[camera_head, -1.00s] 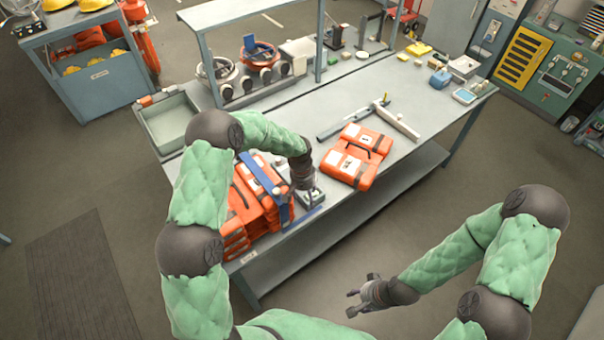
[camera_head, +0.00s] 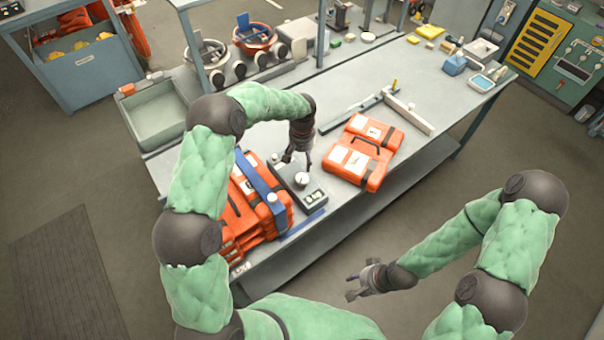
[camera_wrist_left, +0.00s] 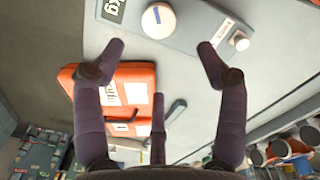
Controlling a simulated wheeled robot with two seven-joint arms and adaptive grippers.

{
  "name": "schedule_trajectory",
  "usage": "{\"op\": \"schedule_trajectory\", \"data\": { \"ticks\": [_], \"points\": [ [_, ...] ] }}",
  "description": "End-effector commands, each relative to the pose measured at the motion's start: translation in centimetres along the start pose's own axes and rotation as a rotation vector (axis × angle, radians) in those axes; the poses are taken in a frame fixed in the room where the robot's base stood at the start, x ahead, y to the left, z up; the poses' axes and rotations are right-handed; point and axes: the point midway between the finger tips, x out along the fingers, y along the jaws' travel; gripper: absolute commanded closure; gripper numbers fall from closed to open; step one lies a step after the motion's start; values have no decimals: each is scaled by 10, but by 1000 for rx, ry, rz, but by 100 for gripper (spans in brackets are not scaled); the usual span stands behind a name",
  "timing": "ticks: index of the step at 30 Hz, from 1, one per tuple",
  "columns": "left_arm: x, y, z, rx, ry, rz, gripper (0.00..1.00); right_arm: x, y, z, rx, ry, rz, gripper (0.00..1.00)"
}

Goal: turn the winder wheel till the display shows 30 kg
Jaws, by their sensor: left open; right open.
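A grey device (camera_head: 297,187) lies on the bench beside the stacked orange cases. It carries a white round disc (camera_head: 302,179); in the left wrist view the disc (camera_wrist_left: 158,20) shows a blue stripe. A dark display (camera_wrist_left: 112,10) next to it shows "kg", its figures cut off by the frame edge. A small white knob (camera_wrist_left: 240,42) sits at the other end by a label. I cannot tell for sure which round part is the winder wheel. My left gripper (camera_head: 298,158) is open and empty above the device, fingers spread. My right gripper (camera_head: 358,283) is open and empty, off the bench front.
Orange cases (camera_head: 240,215) with a blue bar (camera_head: 262,180) are stacked left of the device. Another orange case (camera_head: 362,150) lies to its right, beyond it a grey T-shaped bar (camera_head: 408,112). A tray (camera_head: 155,118) stands back left.

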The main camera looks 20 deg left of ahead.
Motion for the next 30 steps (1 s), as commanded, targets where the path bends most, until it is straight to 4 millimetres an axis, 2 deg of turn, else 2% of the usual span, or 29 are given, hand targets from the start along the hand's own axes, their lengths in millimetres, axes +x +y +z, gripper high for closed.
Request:
{"op": "schedule_trajectory", "data": {
  "ticks": [2, 8, 21, 30],
  "points": [
    [7, 0, 0, 0, 1, 0, 27, 7, 3, 0, 0, 0, 0, 56],
    [17, 0, 0, 0, -2, -1, 27, 5, 2, 0, 0, 0, 0, 56],
    [90, 0, 1, 0, -3, 0, 27, -1, 0, 0, 0, 0, 0, 56],
    [114, 0, 0, 0, 0, 0, 27, -2, -1, 0, 0, 0, 0, 56]
  ]
}}
